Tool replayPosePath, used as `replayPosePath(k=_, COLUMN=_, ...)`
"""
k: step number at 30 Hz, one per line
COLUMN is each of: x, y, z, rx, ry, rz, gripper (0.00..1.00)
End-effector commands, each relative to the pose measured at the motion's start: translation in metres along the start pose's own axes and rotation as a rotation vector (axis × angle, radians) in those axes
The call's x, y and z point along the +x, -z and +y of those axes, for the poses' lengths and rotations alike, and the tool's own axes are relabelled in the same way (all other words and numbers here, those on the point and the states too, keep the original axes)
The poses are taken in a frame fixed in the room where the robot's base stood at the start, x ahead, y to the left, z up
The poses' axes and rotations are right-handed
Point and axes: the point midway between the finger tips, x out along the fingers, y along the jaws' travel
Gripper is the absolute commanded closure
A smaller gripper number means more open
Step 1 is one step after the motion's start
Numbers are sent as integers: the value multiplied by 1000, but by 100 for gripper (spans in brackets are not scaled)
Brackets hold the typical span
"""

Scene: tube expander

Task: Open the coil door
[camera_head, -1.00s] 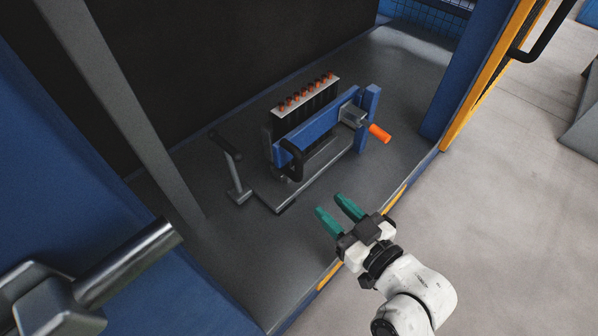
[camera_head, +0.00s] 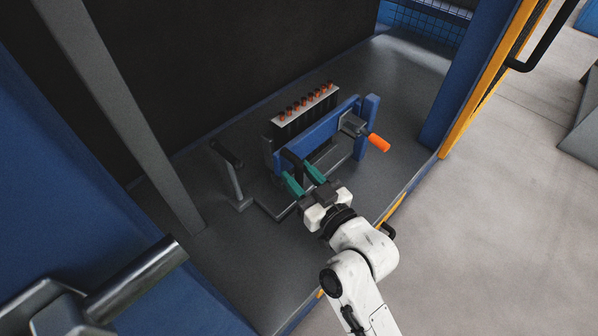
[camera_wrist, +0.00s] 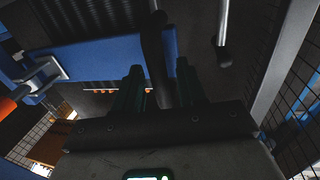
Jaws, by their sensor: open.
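The coil door is a blue bar (camera_head: 329,128) across the front of a block of dark coils with orange tips (camera_head: 305,101). Its black handle (camera_head: 291,157) is at the left end, partly hidden by my gripper. A latch with an orange grip (camera_head: 379,143) is at the right end, beside a blue post. My gripper (camera_head: 297,170) is open at the black handle, with green fingers pointing at the door. In the wrist view the black handle (camera_wrist: 156,55) runs down between the two dark fingers; I cannot tell whether they touch it. The door lies across the coils.
A grey upright lever (camera_head: 231,172) stands left of the coil block on the dark floor plate (camera_head: 400,95). A slanted grey post (camera_head: 130,120) and a large metal handle (camera_head: 130,278) are at left. A yellow-edged frame (camera_head: 480,80) is at right. Open floor lies at right.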

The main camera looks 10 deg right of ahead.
Motion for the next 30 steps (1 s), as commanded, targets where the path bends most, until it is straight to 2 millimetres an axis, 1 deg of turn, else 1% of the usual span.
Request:
replayPosePath(k=3, x=5, y=0, z=0, rx=0, ry=0, rz=0, gripper=60)
replayPosePath(k=11, x=6, y=0, z=0, rx=0, ry=0, rz=0, gripper=60)
replayPosePath(k=24, x=5, y=0, z=0, rx=0, ry=0, rz=0, gripper=100)
replayPosePath(k=30, x=5, y=0, z=0, rx=0, ry=0, rz=0, gripper=100)
